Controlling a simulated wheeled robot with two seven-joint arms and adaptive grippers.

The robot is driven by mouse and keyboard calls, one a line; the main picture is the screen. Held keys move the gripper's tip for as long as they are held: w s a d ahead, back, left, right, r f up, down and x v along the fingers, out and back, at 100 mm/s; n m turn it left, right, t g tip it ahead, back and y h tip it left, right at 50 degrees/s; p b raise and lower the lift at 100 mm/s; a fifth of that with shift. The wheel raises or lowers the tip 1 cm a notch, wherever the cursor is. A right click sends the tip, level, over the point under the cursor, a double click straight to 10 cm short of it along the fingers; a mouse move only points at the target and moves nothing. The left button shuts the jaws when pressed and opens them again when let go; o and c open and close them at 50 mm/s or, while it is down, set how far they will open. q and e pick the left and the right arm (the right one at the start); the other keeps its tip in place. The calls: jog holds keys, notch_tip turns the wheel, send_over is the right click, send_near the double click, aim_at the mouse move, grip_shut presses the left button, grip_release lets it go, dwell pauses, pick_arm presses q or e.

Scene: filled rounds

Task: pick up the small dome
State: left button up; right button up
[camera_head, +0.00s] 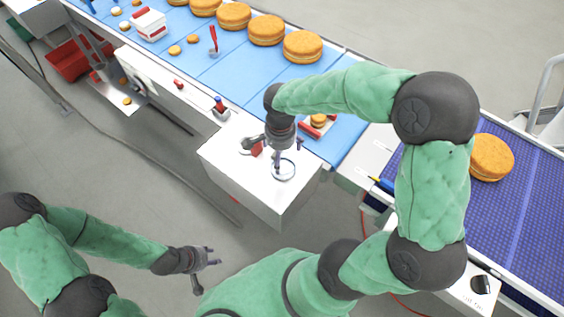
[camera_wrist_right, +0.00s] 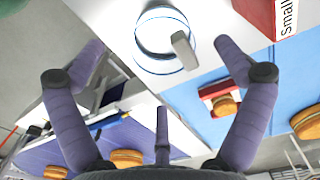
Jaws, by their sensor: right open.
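The small dome is a clear cover with a thin blue rim (camera_head: 284,171) on the white cabinet top below my right gripper. In the right wrist view the dome (camera_wrist_right: 150,47) lies ahead of the fingers, with a grey knob in its middle. My right gripper (camera_head: 281,150) points down just above it. In the wrist view its fingers (camera_wrist_right: 168,75) are wide apart, with nothing held between them. My left gripper (camera_head: 207,268) has its fingers spread and is empty, low over the floor at the left.
A red box (camera_wrist_right: 275,15) marked "Small" stands near the dome. A red-based holder with a small filled round (camera_wrist_right: 225,106) lies on the blue belt (camera_head: 205,73). Large rounds (camera_head: 303,46) line that belt. Another round (camera_head: 491,157) sits on the dark blue belt at right.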

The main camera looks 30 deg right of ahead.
aim_at(282, 163)
jog(key=f, duration=0.3)
jog(key=shift+d, duration=0.3)
jog(key=shift+f, duration=0.5)
jog(key=c, duration=1)
jog(key=shift+a, duration=0.1)
jog(key=shift+s, duration=0.1)
